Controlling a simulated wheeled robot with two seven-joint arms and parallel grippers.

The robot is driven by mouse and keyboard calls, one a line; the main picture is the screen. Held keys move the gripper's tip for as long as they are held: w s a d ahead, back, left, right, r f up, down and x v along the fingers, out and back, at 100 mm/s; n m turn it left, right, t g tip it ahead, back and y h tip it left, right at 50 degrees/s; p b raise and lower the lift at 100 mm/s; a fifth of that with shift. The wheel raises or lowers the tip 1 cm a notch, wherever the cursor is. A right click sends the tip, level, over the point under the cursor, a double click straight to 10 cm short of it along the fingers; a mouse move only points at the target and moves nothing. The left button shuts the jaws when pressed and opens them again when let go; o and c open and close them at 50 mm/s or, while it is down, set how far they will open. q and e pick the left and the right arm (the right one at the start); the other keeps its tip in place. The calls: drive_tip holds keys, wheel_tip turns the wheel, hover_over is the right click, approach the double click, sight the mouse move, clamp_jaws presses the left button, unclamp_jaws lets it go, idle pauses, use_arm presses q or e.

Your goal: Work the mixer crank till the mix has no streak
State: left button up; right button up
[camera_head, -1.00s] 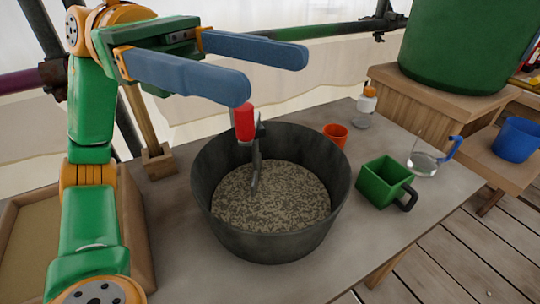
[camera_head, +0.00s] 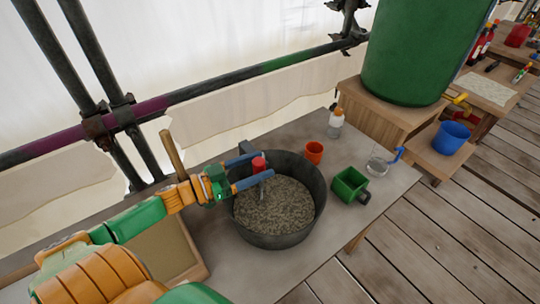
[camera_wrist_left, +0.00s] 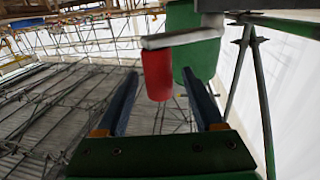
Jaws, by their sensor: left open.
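The dark grey mixing tub (camera_head: 280,240) stands on the table and holds a grey mix (camera_head: 275,208), mottled with light and dark specks. The crank's red grip (camera_head: 258,164) stands upright over the tub's back left part. My left gripper (camera_head: 268,164) reaches in from the left, its two blue fingers open on either side of the red grip. In the left wrist view the red grip (camera_wrist_left: 157,75) shows between the open fingertips (camera_wrist_left: 160,73), with a gap visible on each side. The crank's lower part is partly hidden by the fingers. My right gripper is out of view.
Right of the tub are an orange cup (camera_head: 314,152), a green square scoop (camera_head: 348,185), a clear jug (camera_head: 377,165) and a white bottle (camera_head: 336,120). A wooden tray (camera_head: 165,250) lies left of the tub. A scaffold rail (camera_head: 220,85) runs behind.

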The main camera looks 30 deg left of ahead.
use_arm(q)
drive_tip(key=shift+x, duration=1.85)
drive_tip(key=shift+d, duration=0.1)
clamp_jaws()
drive_tip(key=shift+r, duration=0.1)
